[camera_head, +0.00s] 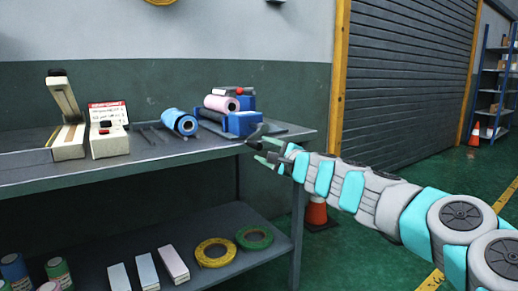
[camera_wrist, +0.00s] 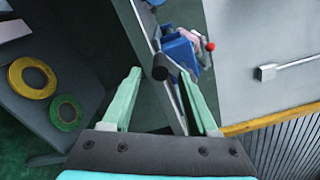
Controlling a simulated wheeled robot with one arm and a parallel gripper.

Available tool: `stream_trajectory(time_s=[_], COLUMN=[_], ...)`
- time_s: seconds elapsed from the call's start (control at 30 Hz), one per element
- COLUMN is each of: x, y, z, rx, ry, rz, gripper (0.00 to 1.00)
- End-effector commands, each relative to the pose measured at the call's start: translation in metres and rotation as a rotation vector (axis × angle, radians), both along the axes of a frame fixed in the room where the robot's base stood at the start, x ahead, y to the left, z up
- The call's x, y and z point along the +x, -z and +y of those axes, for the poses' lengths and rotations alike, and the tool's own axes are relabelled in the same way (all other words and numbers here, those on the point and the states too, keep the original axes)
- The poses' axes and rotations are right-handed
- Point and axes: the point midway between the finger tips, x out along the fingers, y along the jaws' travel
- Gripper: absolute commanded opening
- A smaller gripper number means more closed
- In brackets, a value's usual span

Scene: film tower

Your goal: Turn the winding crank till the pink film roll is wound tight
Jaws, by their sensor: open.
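The pink film roll (camera_head: 222,103) sits on a blue winding machine (camera_head: 243,123) at the right end of the workbench. In the wrist view the blue machine (camera_wrist: 178,48) is at the top centre. Its winding crank has a dark round grip (camera_wrist: 160,73) that points towards the wrist camera. My gripper (camera_head: 264,151) is open at the bench's right end, beside the crank. In the wrist view my gripper (camera_wrist: 160,74) has its two green fingers apart, with the crank grip showing between their tips. I cannot tell whether they touch it. How tight the film is wound is unclear.
A red-knobbed lever (camera_wrist: 210,46) stands on the machine. A blue roll (camera_head: 180,122) and a cream device (camera_head: 108,140) stand further left on the bench (camera_head: 165,156). The lower shelf holds yellow (camera_head: 214,252) and green tape rolls (camera_head: 254,237). A cone (camera_head: 316,212) stands behind my arm.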

Motion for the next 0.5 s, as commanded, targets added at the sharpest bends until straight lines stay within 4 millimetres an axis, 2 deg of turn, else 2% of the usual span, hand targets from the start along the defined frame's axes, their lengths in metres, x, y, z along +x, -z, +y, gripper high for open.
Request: stream_trajectory(time_s=[0.2,0.5], x=[-0.019,-0.023], y=[-0.001,0.000], z=[-0.015,-0.017], rx=[0.000,0.000], ry=[0.004,0.002], rz=[0.000,0.000], gripper=[0.59,0.59])
